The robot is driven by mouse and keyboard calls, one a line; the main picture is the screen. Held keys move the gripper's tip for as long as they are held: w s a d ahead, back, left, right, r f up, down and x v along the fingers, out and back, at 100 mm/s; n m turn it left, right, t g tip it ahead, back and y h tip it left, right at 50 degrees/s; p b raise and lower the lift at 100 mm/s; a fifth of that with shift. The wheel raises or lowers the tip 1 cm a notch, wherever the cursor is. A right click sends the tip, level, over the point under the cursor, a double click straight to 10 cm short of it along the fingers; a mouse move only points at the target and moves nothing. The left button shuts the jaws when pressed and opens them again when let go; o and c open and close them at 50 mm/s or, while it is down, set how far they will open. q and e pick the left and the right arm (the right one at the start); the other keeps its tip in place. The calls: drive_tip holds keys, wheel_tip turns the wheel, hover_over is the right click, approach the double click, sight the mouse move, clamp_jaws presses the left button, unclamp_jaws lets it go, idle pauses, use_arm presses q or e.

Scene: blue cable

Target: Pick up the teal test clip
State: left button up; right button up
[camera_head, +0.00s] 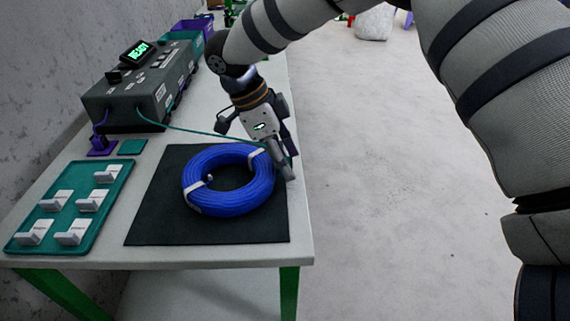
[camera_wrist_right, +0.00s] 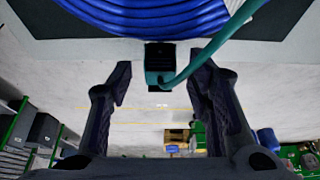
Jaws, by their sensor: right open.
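The teal test clip (camera_wrist_right: 158,62) shows in the right wrist view as a small dark block with teal sides, at the edge of the white table. Its teal lead (camera_wrist_right: 215,47) curves off to the upper right. In the head view my right gripper hides the clip; the lead (camera_head: 190,131) runs from the tester to behind the gripper. My right gripper (camera_head: 288,168) points down at the right side of the black mat. My left gripper is out of view.
The blue cable coil (camera_head: 240,200) lies on the black mat (camera_head: 150,225), close left of my gripper. The tester (camera_head: 135,95) reading READY stands at the back left. A purple clip (camera_head: 102,144), teal pad (camera_head: 132,147) and teal tray (camera_head: 70,215) are left. Open floor lies right.

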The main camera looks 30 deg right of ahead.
drive_tip(key=c, duration=0.9)
drive_tip(key=shift+r, duration=0.1)
